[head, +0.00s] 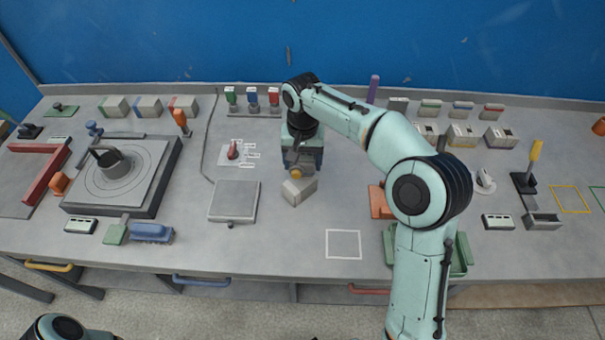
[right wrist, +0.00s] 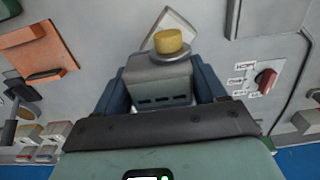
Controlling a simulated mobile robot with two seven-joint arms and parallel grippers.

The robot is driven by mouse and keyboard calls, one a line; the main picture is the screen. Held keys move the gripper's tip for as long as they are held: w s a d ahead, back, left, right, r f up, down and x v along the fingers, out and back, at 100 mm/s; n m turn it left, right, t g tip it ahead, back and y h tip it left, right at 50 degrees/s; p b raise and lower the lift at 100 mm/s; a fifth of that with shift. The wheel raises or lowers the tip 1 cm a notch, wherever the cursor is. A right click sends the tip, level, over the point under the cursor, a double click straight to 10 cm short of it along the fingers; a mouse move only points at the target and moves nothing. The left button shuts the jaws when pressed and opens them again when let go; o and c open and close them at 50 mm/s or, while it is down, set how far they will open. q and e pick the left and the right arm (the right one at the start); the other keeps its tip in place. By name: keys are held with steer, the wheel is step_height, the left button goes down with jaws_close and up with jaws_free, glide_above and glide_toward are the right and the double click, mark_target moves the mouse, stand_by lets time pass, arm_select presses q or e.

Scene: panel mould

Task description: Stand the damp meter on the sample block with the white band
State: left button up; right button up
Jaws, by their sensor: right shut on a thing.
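My right gripper (right wrist: 160,90) is shut on a grey device with a round yellow end and dark slots, which looks like the damp meter (right wrist: 157,76). In the head view the yellow end of the meter (head: 296,172) shows below my right gripper (head: 300,160). A pale grey block (head: 301,192) lies turned at an angle just in front of it. The block also shows partly behind the meter in the right wrist view (right wrist: 172,22). I cannot make out a white band on it, nor whether the meter touches it. My left gripper is out of view.
Blocks with coloured bands, such as a blue-banded one (head: 148,107), stand at the back left. A grey square plate (head: 234,202) lies left of the pale block. A red switch (head: 233,150) is behind it. A white outlined square (head: 343,244) is empty. A green tray (head: 461,256) is partly hidden by my arm.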

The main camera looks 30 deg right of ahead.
mark_target(303, 173)
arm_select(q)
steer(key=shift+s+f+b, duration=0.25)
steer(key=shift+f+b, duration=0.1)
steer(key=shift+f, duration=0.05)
arm_select(e)
steer(key=shift+f, duration=2.3)
steer(key=shift+f, duration=0.1)
steer(key=o, duration=1.3)
steer(key=shift+f, duration=0.1)
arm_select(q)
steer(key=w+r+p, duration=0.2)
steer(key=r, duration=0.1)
arm_select(e)
step_height(303, 173, up, 12)
steer(key=shift+r, duration=0.2)
